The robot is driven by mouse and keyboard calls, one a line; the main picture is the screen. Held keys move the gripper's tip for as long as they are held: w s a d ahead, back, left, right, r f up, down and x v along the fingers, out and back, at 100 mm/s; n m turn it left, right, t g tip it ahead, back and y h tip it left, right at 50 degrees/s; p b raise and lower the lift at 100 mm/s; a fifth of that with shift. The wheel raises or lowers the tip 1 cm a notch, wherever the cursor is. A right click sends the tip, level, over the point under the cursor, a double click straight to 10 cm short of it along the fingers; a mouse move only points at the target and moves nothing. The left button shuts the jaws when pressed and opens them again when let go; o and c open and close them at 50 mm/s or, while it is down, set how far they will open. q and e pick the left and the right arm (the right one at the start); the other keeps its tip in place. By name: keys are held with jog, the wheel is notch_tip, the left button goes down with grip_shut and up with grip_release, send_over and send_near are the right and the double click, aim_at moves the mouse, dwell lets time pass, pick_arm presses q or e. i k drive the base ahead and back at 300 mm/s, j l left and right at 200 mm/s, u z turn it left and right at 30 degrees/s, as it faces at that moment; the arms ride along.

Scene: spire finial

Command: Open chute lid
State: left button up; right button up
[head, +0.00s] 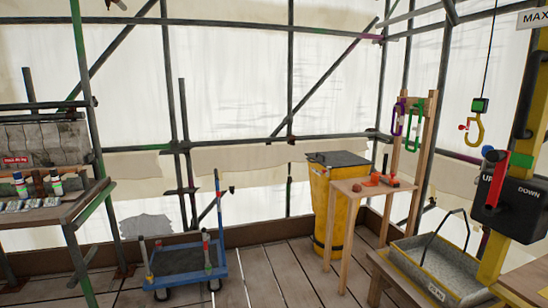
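A tall yellow chute (322,205) stands on the plank floor, right of the middle in the head view, near the back corner. Its dark lid (338,158) lies flat across the top and looks closed. A small wooden table hides part of the chute's right side. Neither of my grippers shows in the head view.
The wooden table (360,187) holds orange items (375,180). A blue cart (185,265) stands left of the chute, on open floor planks (285,270). At right are a hook (475,130), a lever control box (510,205) and a yellow-rimmed tray (430,283). A workbench (60,212) stands left.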

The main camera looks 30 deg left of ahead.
aim_at(344, 159)
jog(key=u, duration=0.55)
jog(key=i+j+u, duration=0.15)
jog(key=i+u, duration=0.15)
jog(key=i, duration=0.3)
jog(key=i+j+u, duration=0.1)
jog(key=i+u, duration=0.15)
jog(key=i, duration=2.15)
jog(key=i+j+z, duration=0.1)
jog(key=i+z, duration=0.3)
jog(key=i+j+z, duration=0.35)
jog(key=i, duration=0.25)
jog(key=i+j+z, duration=0.25)
jog(key=i+z, duration=0.15)
jog(key=i, duration=0.05)
